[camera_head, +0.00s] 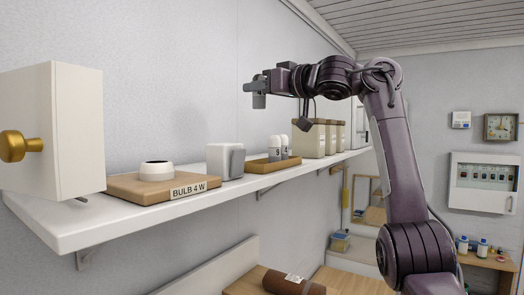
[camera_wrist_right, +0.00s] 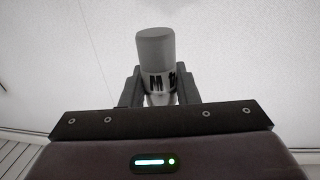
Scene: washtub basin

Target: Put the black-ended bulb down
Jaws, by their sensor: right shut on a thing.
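My right gripper (camera_head: 256,86) is held in the air above the shelf, with its jaws shut on a small cylinder. In the right wrist view the cylinder (camera_wrist_right: 155,48) has a dark grey rounded end and a pale band with black lettering, sitting between the fingers (camera_wrist_right: 159,88). This looks like the black-ended bulb; its other end is hidden in the jaws. Below and to the left, a wooden board (camera_head: 126,187) labelled "BULB 4 W" bears a white round fitting (camera_head: 156,170). A wooden tray (camera_head: 262,168) holds white, dark-marked bulbs (camera_head: 284,147). My left gripper is out of view.
The white shelf (camera_head: 150,214) runs along the wall. A white block (camera_head: 224,160) stands between board and tray. Cream canisters (camera_head: 313,139) stand farther along. A white door with a brass knob (camera_head: 20,141) is at the left. A brown roll (camera_head: 291,282) lies below.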

